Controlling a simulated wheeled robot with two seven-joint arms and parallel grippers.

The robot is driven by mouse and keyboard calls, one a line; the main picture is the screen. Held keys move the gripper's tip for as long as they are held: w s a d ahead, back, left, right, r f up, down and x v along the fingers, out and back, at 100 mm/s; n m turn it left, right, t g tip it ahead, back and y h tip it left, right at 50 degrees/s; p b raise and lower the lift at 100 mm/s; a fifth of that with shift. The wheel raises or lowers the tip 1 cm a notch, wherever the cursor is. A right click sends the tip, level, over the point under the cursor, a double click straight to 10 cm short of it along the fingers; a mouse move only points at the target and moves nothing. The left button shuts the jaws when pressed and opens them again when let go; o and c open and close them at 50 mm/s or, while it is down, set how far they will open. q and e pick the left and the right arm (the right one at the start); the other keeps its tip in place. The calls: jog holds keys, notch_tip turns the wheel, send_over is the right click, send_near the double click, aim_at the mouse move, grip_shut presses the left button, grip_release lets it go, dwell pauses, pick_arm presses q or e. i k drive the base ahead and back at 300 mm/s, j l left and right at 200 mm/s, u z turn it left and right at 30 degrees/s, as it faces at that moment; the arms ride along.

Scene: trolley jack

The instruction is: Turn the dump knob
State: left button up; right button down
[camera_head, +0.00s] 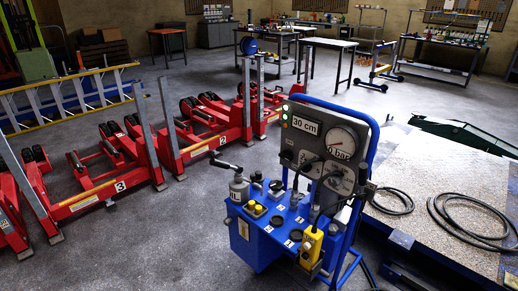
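A blue control unit (262,240) stands in the middle foreground, with a grey gauge panel (312,141) upright behind its top. The top carries a grey cylinder with a black crank handle (238,187), a yellow knob (258,206), several small black knobs (276,186) and a yellow hand-held box (311,246). Which of these is the dump knob I cannot tell; the labels are too small to read. The panel shows a "30 cm" display (305,125) and a round dial (342,142) marked "0 bar". Neither of my grippers is in view.
Red lifting columns (128,160) stand in a row on the left, beside a yellow ladder (65,95). At right, a metal platform (455,180) carries black hoses (470,220). A blue tube frame (366,190) borders the panel. Workbenches stand at the back. Floor left of the unit is clear.

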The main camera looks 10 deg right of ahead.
aim_at(276, 186)
jog(key=i+l, duration=0.5)
jog(key=l+u, duration=0.2)
jog(key=l, duration=1.15)
jog(key=k+l+u, duration=0.2)
jog(key=k, duration=0.3)
jog(key=i+j+u, duration=0.15)
jog(key=j+u, duration=0.2)
